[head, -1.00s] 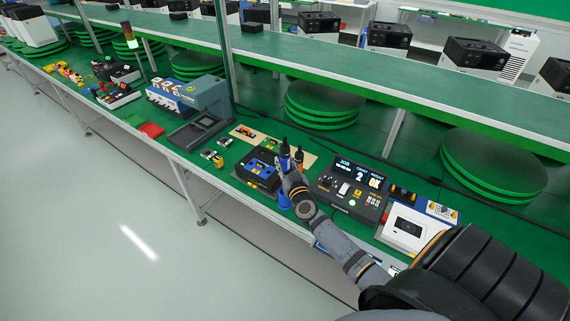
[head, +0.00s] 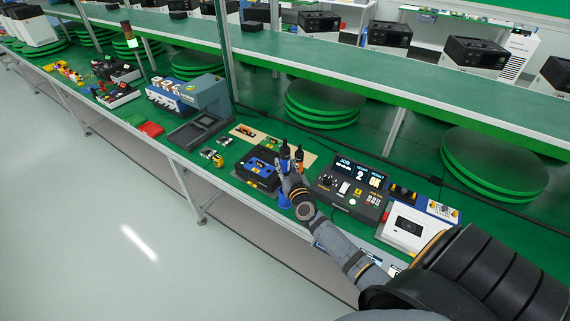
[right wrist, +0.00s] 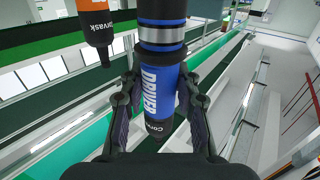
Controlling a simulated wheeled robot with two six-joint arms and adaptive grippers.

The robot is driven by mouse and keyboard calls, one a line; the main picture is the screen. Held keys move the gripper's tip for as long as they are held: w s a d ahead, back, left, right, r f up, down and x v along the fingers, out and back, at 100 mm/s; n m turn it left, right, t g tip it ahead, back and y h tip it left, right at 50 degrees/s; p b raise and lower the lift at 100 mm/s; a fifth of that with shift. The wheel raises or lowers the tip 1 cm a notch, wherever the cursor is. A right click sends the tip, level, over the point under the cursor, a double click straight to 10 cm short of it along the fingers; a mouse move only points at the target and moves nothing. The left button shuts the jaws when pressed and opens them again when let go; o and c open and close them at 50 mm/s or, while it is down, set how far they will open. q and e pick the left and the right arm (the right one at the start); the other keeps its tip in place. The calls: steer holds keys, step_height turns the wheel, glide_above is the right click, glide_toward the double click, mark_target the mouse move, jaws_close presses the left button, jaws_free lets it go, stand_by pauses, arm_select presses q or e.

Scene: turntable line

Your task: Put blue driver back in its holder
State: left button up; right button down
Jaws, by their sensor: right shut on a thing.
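The blue driver (right wrist: 160,85) is upright between the fingers of my right gripper (right wrist: 160,100) in the right wrist view, with its lettered blue body gripped. In the head view the blue driver (head: 284,164) stands partly behind my right gripper (head: 284,181), with blue showing above and below the fingers. An orange-and-black driver (right wrist: 95,28) is close beside it, and also shows in the head view (head: 299,156). The driver's holder is not clearly visible, so I cannot tell whether the blue driver touches it. My left gripper is out of view.
A black fixture with a blue part (head: 258,172) lies just left of the gripper. A control box with a display (head: 350,190) stands just right, with a white device (head: 405,232) beyond it. A grey tray (head: 200,131) is further left.

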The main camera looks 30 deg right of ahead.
mark_target(285, 173)
steer(key=shift+f+b, duration=1.1)
steer(key=shift+f, duration=0.5)
steer(key=shift+f+b, duration=0.55)
steer(key=shift+f, duration=0.2)
steer(key=shift+f+b, duration=1.75)
steer(key=shift+f, duration=0.4)
steer(key=c, duration=0.9)
jaws_free()
steer(key=shift+f, duration=0.1)
